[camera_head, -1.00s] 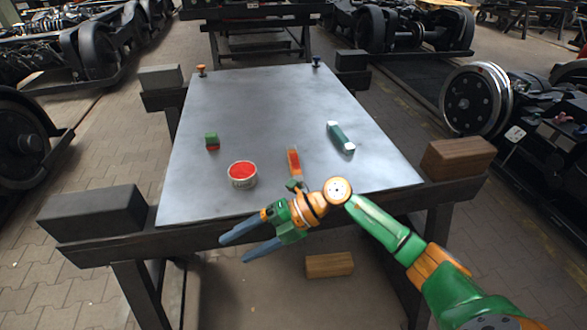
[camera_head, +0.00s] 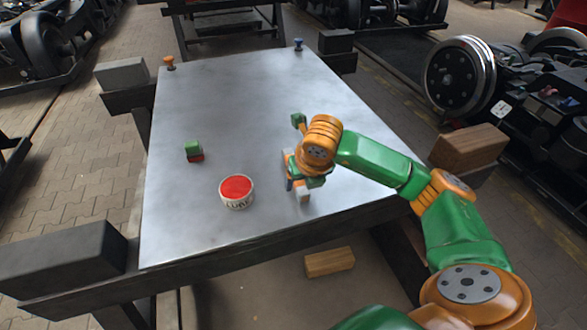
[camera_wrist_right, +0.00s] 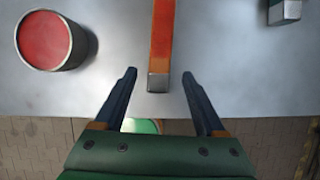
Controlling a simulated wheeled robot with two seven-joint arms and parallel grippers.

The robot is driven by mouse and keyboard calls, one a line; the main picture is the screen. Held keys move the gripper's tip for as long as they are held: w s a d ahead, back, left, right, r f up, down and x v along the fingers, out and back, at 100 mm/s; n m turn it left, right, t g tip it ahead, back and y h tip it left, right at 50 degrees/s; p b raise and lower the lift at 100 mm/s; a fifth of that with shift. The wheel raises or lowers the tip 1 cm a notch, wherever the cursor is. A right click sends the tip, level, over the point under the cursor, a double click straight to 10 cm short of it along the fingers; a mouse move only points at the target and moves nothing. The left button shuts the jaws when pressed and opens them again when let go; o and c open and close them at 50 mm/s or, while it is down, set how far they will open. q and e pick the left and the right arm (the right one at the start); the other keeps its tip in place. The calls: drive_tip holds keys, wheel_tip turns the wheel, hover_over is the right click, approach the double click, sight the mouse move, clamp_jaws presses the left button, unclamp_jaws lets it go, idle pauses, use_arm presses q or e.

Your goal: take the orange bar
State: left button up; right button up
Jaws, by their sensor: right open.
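The orange bar (camera_wrist_right: 162,38) lies on the metal table top in the right wrist view, running away from me, with a grey end cap nearest. My right gripper (camera_wrist_right: 159,76) is open, its two dark blue fingers apart on either side of the bar's near end. I cannot tell whether they touch it; gaps show on both sides. In the head view my right gripper (camera_head: 296,186) points down over the table's near part, and the wrist mostly hides the bar. My left gripper is not in view.
A round tin with a red top (camera_head: 237,191) stands left of the gripper. A small green and red block (camera_head: 194,151) lies farther left. An orange knob (camera_head: 169,63) and a blue knob (camera_head: 298,45) stand at the far edge. A brown block (camera_head: 468,147) sits at the right.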

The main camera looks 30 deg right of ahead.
sight(301, 185)
drive_tip(key=x, duration=0.3)
drive_tip(key=shift+w, duration=0.1)
drive_tip(key=shift+r, duration=0.15)
clamp_jaws()
